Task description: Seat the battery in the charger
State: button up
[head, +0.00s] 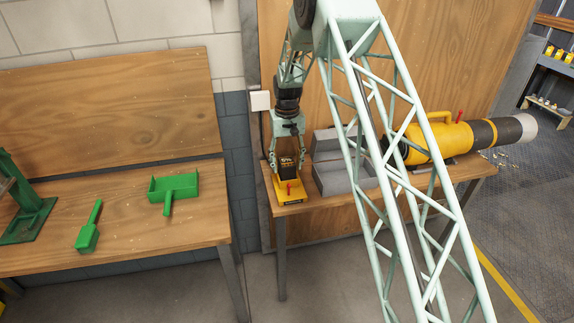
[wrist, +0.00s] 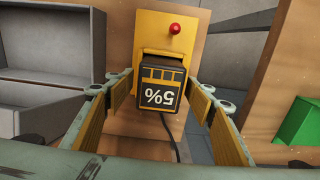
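In the head view the battery (head: 288,165) stands at the back part of the charger (head: 291,195), on the right bench's left end. Whether it is fully seated cannot be told, as its lower end is hidden. My gripper (head: 288,157) is over it, pointing down. In the wrist view its yellow-padded fingers (wrist: 162,98) stand on both sides of the battery, with a narrow gap visible at each side.
A yellow and black cylinder machine (head: 455,138) lies further right. A white wall box (head: 260,100) is behind my wrist.

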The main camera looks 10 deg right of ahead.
jog(key=shift+r, duration=0.1)
notch_tip(320, 180, up, 12)
dwell(1.0)
jog(key=shift+r, duration=0.15)
dwell(0.6)
